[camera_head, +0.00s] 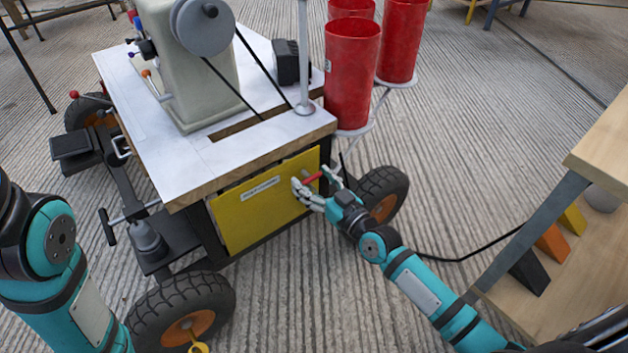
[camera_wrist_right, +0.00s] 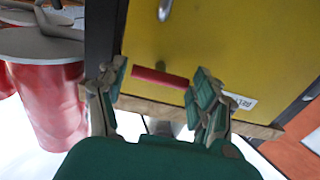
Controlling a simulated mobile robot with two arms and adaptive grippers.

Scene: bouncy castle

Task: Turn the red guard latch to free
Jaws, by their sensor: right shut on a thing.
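The red guard latch (camera_head: 313,177) is a short red bar on the right part of the yellow guard panel (camera_head: 235,215), below the cart's white top. In the right wrist view the latch (camera_wrist_right: 160,77) lies across the picture, nearly level, against the yellow panel (camera_wrist_right: 225,40).
A grey machine with a wheel (camera_head: 190,70) stands on the white cart top (camera_head: 150,120). Red cylinders (camera_head: 351,75) hang at the cart's right corner, above my right gripper. A cart wheel (camera_head: 382,193) is close behind my wrist. A wooden bench (camera_head: 600,145) stands at the right.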

